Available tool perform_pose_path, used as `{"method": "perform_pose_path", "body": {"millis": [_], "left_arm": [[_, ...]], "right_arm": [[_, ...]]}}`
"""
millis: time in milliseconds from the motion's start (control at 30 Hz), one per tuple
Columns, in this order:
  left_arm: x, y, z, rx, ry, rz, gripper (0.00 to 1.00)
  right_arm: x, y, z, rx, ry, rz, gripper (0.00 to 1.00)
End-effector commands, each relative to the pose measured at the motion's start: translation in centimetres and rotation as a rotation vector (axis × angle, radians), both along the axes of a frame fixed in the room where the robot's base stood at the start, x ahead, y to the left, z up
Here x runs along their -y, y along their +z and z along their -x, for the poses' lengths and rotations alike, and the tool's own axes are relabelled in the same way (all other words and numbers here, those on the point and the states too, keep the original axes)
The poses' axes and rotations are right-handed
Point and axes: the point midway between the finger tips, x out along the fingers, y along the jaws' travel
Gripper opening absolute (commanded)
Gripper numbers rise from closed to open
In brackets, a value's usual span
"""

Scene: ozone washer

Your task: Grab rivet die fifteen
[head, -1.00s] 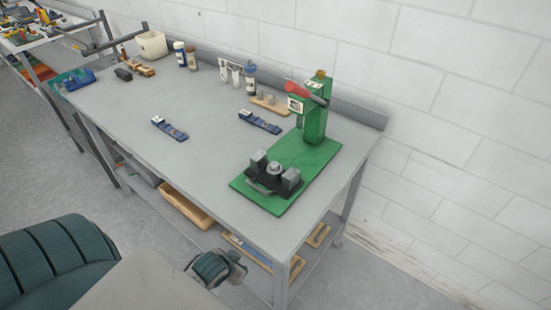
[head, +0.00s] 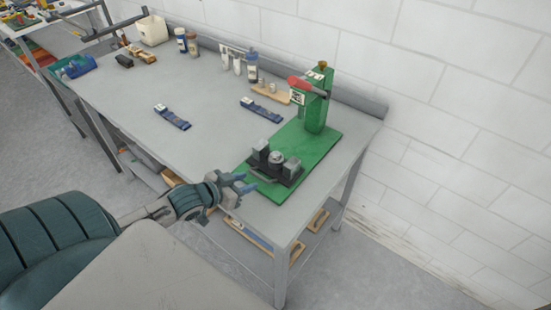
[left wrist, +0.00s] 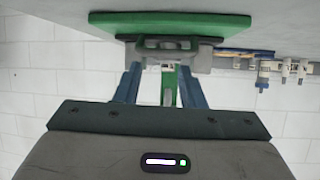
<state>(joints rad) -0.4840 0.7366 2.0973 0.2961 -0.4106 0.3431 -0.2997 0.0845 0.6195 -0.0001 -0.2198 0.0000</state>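No label reading fifteen is legible, so I cannot tell which part is rivet die fifteen. Small metal cylinders (head: 268,88) stand on a wooden strip at the back of the table. A green press (head: 316,105) stands on a green base plate (head: 322,150), with a dark fixture (head: 277,168) holding grey blocks at its front. My left gripper (head: 244,184) is just off the table's front edge, close to the fixture. In the left wrist view its blue fingers (left wrist: 160,88) are apart and empty, with the fixture (left wrist: 165,52) beyond them. My right gripper is out of view.
The grey table (head: 215,125) is mostly clear in the middle. Two blue strap-like tools (head: 172,117) lie there. Bottles (head: 192,45), a white bin (head: 151,30) and a teal tray (head: 75,68) line the back and left. A white wall stands behind.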

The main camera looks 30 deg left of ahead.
Motion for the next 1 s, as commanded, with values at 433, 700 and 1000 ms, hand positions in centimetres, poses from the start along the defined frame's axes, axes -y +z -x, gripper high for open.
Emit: {"method": "perform_pose_path", "body": {"millis": [433,700,1000], "left_arm": [[-2.3,2.3,-4.3,0.152,-0.060,0.075,0.36],[-1.5,1.6,-7.1,0.148,-0.059,0.076,0.36],[-1.0,1.3,-8.4,0.146,-0.061,0.076,0.36]], "right_arm": [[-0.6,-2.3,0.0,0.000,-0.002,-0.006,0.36],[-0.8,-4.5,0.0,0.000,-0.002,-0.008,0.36],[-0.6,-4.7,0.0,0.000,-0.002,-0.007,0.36]]}}
